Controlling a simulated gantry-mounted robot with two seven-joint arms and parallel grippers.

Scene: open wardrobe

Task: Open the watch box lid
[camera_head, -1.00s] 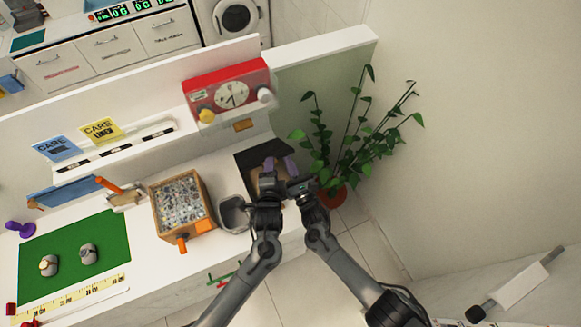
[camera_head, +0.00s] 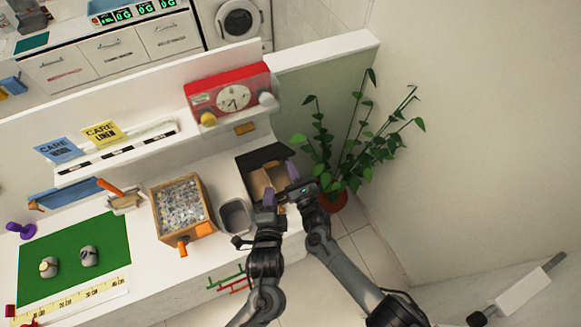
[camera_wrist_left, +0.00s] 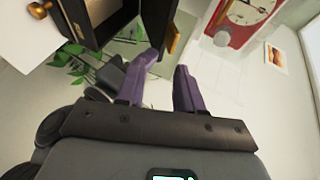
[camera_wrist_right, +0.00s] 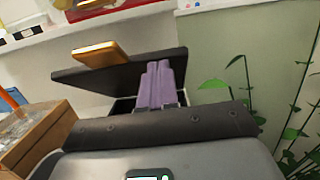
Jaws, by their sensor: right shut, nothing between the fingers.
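The watch box is black with a tan inside (camera_head: 266,178) on the right end of the white counter. Its black lid (camera_head: 262,154) is raised at the back; in the right wrist view the lid (camera_wrist_right: 125,72) stands tilted, with a gold clasp (camera_wrist_right: 100,54) on its edge. My right gripper (camera_head: 291,168) is shut and empty at the right side of the box; its purple fingers overlap the lid in the right wrist view, and I cannot tell if they touch it. My left gripper (camera_head: 267,196) is open and empty at the box's front.
A grey cup (camera_head: 236,214) and a wooden box of clear bits (camera_head: 181,205) stand left of the watch box. A red clock unit (camera_head: 232,92) is behind it. A potted plant (camera_head: 350,150) is close on the right. A green mat (camera_head: 75,260) with two watches lies far left.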

